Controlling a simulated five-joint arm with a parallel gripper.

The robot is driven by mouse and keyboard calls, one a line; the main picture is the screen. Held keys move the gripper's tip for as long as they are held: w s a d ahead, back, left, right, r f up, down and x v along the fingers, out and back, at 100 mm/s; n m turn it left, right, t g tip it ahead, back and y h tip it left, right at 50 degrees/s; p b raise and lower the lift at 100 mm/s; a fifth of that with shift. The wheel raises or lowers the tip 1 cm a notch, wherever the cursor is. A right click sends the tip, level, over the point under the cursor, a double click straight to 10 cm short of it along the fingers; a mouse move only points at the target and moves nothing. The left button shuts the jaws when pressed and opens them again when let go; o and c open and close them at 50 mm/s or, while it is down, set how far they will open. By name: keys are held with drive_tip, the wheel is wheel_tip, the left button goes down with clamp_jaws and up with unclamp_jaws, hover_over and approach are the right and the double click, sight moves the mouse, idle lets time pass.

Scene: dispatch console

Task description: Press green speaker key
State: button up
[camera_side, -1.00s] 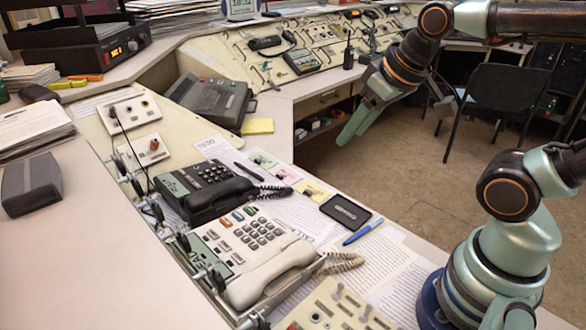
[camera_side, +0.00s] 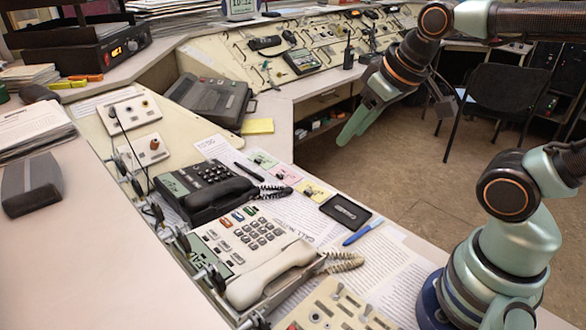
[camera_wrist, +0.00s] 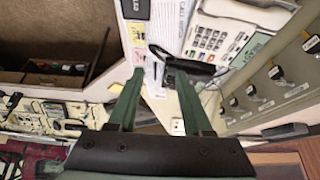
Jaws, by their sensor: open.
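The white desk phone (camera_side: 245,245) lies on the console in the lower middle of the side view, its handset on its cradle. A small green key (camera_side: 251,210) sits at the right end of a short row of coloured keys above its number pad. I cannot read its label. My gripper (camera_side: 352,134) is open and empty, in the air beyond the desk edge, well apart from the phone. In the wrist view, my gripper's two green fingers (camera_wrist: 160,80) are spread.
A black phone (camera_side: 205,190) with a coiled cord stands just behind the white one. A dark flat device (camera_side: 345,211) and a blue pen (camera_side: 363,231) lie on papers at its right.

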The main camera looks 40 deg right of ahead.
drive_tip(key=shift+c, duration=0.3)
clamp_jaws()
idle(1.3)
